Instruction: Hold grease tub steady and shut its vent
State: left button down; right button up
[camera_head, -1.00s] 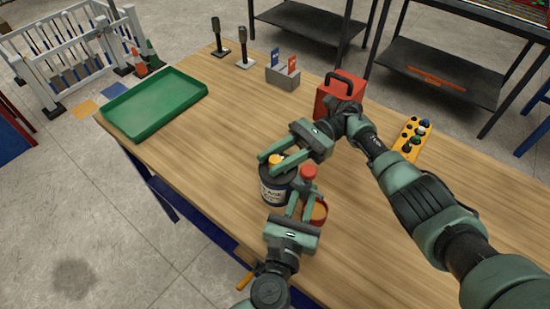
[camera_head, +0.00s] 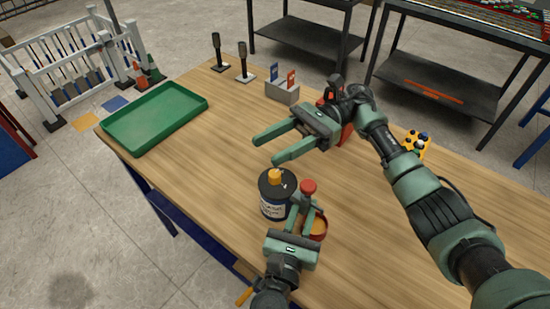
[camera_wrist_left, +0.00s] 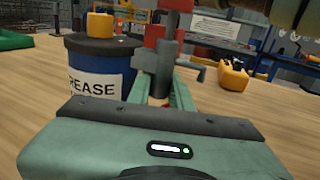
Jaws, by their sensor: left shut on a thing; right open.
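The grease tub (camera_head: 275,204) is dark with a white label and stands upright on the table. A yellow cap (camera_head: 274,175) tops its dark lid; I cannot tell the vent's state. In the left wrist view the tub (camera_wrist_left: 98,72) stands left of my fingers. My left gripper (camera_head: 307,207) is shut on a dark post with a red top (camera_head: 308,187), right beside the tub; I cannot tell whether they are joined. My right gripper (camera_head: 266,149) is open and empty, above and behind the tub, apart from the cap.
A red-orange dish (camera_head: 317,228) sits close to my left gripper. A red case (camera_head: 347,133) is partly hidden behind my right gripper. The table's left middle is clear.

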dwell(0.4)
pick_arm(q)
jog(key=c, duration=1.2)
grip_release()
